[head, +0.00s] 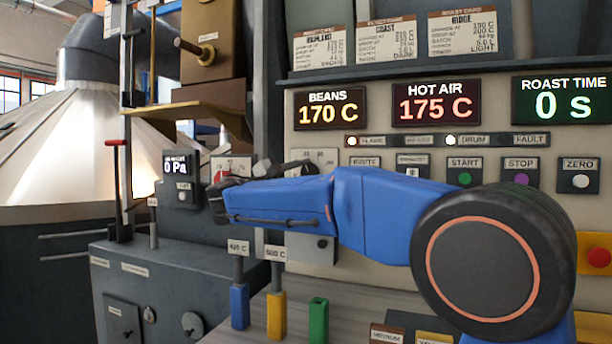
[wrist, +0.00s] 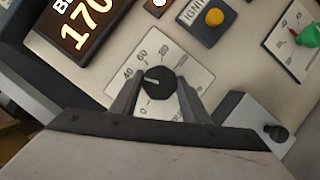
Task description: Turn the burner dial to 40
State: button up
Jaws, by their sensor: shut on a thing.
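The burner dial (wrist: 159,84) is a black knob on a white scale plate (wrist: 186,64) in the wrist view. The numbers 0, 40, 60 and 80 show; the 20 area is behind the left finger. The knob's white mark points left and slightly up, roughly toward 40; I cannot tell if it is exactly there. My gripper (wrist: 158,100) is shut on the knob, one finger on each side. In the head view, my blue arm and dark wrist hide the knob; only part of the scale plate (head: 322,156) shows.
The BEANS display (head: 329,108) reads 170 C and the HOT AIR display (head: 435,101) reads 175 C. Right of the plate are the IGNITE button (wrist: 214,17) and a second dial with a green knob (wrist: 309,36). A grey box (wrist: 256,122) sits close to the right finger.

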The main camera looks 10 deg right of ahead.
jog(key=o, duration=1.1)
jog(key=shift+f, duration=0.1)
jog(key=shift+c, duration=0.2)
jog(key=shift+a, duration=0.1)
jog(key=v, duration=1.7)
jog(key=shift+s, duration=0.15)
